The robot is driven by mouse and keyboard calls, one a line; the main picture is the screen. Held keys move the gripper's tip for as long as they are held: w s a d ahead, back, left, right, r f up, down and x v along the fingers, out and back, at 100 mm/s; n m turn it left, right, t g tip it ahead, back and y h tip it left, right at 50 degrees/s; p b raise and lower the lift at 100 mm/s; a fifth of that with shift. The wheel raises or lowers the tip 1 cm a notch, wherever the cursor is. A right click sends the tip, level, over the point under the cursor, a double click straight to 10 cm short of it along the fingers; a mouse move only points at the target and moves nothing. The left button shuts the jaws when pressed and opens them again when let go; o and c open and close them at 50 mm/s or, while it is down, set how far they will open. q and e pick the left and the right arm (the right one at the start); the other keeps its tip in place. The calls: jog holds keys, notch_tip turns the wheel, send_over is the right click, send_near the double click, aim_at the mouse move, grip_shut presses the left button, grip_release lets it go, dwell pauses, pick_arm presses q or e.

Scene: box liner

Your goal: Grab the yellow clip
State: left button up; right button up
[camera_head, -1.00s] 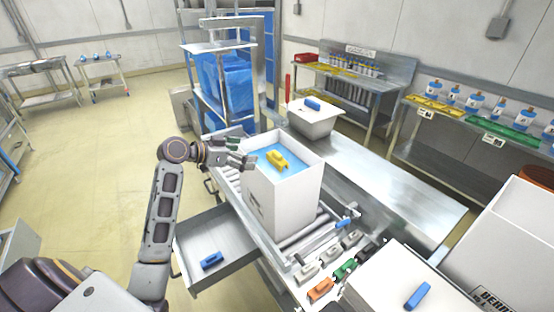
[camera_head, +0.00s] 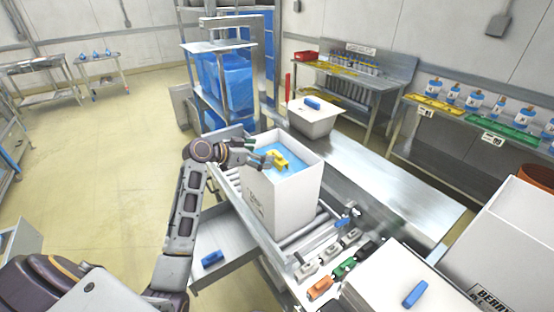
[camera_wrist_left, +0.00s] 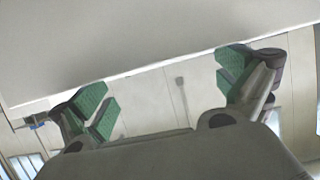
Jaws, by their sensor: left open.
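The yellow clip (camera_head: 283,161) lies in the top of the white box (camera_head: 283,205), on the blue liner (camera_head: 296,164). My left gripper (camera_head: 264,158) reaches over the box's left rim, its fingertips right beside the clip's left end. I cannot tell whether they touch it. The left wrist view shows my left gripper's green-padded fingers (camera_wrist_left: 168,88) spread apart with nothing held between them. The clip cannot be made out there; a pale grey surface (camera_wrist_left: 150,40) fills the top. My right gripper is not in view.
The box stands on a roller conveyor (camera_head: 300,240). An open drawer (camera_head: 222,240) holding a blue clip (camera_head: 212,258) is below my left arm. Several coloured clips (camera_head: 343,267) lie at the front right. A grey tub (camera_head: 313,120) stands behind the box.

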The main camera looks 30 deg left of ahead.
aim_at(275, 153)
pick_arm(q)
jog(key=shift+p+x, duration=0.35)
jog(key=shift+x, duration=0.55)
jog(key=shift+p+x, duration=0.35)
jog(key=shift+x, duration=0.85)
jog(key=shift+w+d+f, duration=0.15)
jog(key=shift+w+d, duration=0.1)
jog(key=shift+w, duration=0.05)
jog(key=shift+c, duration=0.4)
jog(key=c, duration=0.6)
